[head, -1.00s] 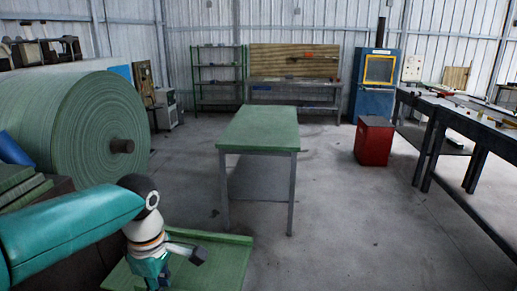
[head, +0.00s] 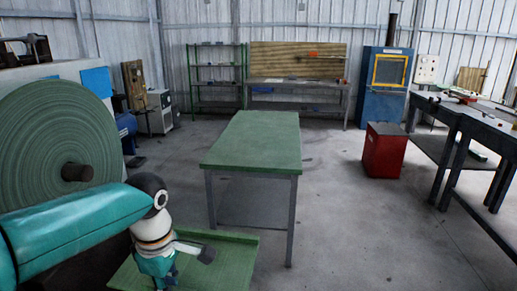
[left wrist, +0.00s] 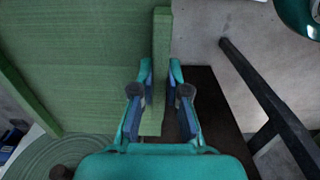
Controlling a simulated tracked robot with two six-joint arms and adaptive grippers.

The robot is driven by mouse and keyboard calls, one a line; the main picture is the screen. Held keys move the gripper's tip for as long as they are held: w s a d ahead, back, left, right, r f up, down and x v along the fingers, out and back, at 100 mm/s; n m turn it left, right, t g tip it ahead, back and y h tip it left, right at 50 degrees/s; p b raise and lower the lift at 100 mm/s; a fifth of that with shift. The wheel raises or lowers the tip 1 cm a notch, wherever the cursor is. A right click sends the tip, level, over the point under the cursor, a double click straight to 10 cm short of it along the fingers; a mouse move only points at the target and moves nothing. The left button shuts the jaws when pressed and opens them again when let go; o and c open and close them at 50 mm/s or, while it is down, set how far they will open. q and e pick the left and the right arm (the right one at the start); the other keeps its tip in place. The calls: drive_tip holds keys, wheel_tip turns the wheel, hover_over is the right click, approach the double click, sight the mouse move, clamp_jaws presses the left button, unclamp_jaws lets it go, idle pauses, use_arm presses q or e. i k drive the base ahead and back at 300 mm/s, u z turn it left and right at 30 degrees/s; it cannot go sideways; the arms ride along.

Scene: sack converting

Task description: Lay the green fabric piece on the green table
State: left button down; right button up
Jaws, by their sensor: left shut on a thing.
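The green fabric piece (head: 232,268) is a flat, stiff-looking panel with a raised strip along one edge, at the bottom of the head view. My left gripper (head: 190,250) is at this edge. In the left wrist view, my left gripper (left wrist: 161,92) is shut on the edge strip of the fabric piece (left wrist: 85,65), one finger on each side. The green table (head: 252,142) stands ahead, beyond the piece and apart from it; its top looks bare. My right gripper is in neither view.
A big green fabric roll (head: 45,145) on a dark shaft stands close at the left. A red bin (head: 384,150) and a long dark workbench (head: 470,120) are at the right. Floor between table and bin is clear. Shelves (head: 217,75) line the back wall.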

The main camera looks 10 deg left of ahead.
sight(274, 150)
drive_tip(key=i, duration=3.85)
drive_tip(key=u, duration=0.05)
